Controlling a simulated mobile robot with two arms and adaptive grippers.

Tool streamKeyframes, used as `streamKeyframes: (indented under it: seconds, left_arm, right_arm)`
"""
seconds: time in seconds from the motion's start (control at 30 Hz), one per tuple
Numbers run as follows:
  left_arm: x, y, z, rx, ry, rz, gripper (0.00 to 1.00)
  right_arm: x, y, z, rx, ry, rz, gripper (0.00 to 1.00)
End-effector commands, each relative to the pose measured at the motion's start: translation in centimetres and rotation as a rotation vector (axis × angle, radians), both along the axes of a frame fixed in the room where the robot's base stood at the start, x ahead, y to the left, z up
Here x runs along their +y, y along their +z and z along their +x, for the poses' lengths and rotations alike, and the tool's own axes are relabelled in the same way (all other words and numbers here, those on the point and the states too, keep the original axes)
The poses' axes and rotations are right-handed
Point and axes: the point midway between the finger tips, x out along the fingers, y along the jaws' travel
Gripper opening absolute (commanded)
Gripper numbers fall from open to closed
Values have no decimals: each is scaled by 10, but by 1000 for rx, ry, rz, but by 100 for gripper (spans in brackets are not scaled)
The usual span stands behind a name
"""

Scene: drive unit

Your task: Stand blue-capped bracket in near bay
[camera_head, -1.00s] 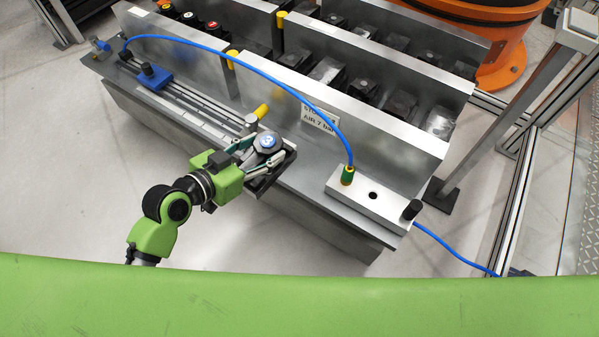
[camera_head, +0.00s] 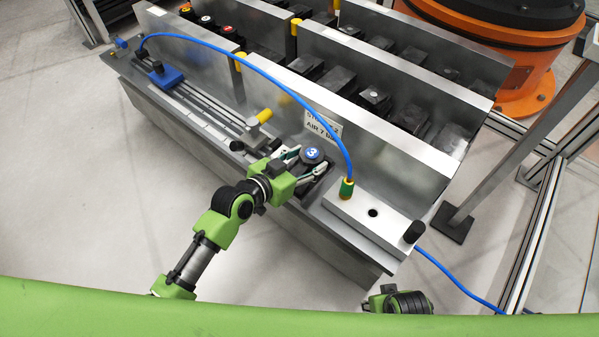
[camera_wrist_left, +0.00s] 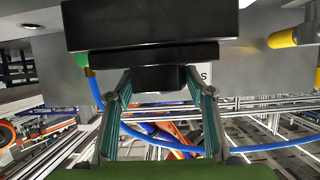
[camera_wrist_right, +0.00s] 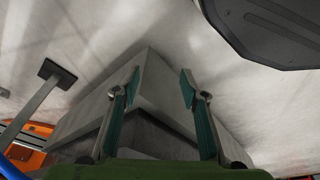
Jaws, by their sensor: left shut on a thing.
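The blue-capped bracket (camera_head: 312,155) is dark, with a round blue cap facing up. My left gripper (camera_head: 307,168) is shut on it, one finger on each side, above the front ledge of the drive unit. In the left wrist view the bracket is a black block (camera_wrist_left: 150,35) at the fingertips (camera_wrist_left: 158,82); its cap is not visible there. I cannot tell whether it touches the ledge. The near bay (camera_head: 305,75) is a row behind the front metal wall, holding dark blocks. My right gripper (camera_wrist_right: 160,82) is open and empty in the right wrist view.
The front wall (camera_head: 385,145) stands close behind the bracket. A yellow-ended handle (camera_head: 263,117) is left of it. A metal block (camera_head: 375,215) with a green-yellow plug and a blue hose (camera_head: 290,88) is to its right; the hose arches overhead. An orange machine base (camera_head: 530,85) stands behind.

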Motion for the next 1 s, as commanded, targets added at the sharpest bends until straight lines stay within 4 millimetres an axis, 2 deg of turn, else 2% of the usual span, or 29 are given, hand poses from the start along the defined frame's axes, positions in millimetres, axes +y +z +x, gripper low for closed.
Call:
streamKeyframes:
  seconds: [0.03,0.4,0.6,0.77,1.0]
  left_arm:
    - [-3,-2,8,-11,2,-8,0]
    - [-11,-37,37,-13,2,-8,0]
    - [-13,-44,44,-14,3,-9,0]
    - [-14,-48,46,-13,3,-8,0]
    - [-15,-69,50,-11,3,-8,0]
  right_arm:
    - [0,7,3,-8,-1,1,40]
    - [0,70,14,-41,-7,3,40]
    - [0,89,13,-49,-8,3,40]
    - [-1,95,13,-51,-9,2,40]
    - [-2,127,9,-71,-11,3,40]
